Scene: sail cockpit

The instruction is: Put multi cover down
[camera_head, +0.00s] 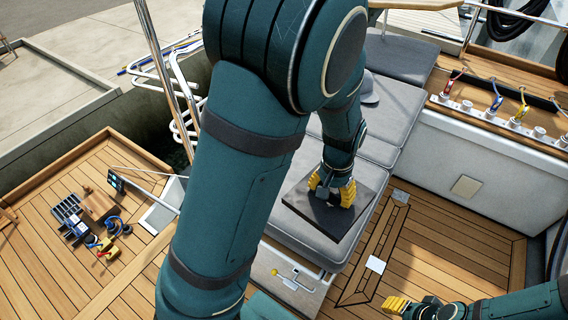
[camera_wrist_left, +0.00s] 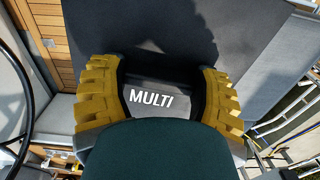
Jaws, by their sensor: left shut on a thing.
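The multi cover (camera_head: 318,214) is a flat dark panel over the grey bench cushion in the head view. In the left wrist view its dark surface (camera_wrist_left: 145,30) fills the upper middle, and the word MULTI shows on a grey part between the fingers. My left gripper (camera_head: 333,191) has yellow fingers and points down at the middle of the panel, shut on the cover. I cannot tell whether the panel rests on the cushion or hangs just above it. My right gripper (camera_head: 397,304) is low at the right over the deck, and its opening is unclear.
The grey cushioned bench (camera_head: 382,118) runs away to the back, with a grey cap (camera_head: 369,88) on it. A hatch outline and a white card (camera_head: 376,264) are on the wooden deck. Tools (camera_head: 84,222) lie at the left. A white ledge with coloured shackles (camera_head: 495,104) is at the right.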

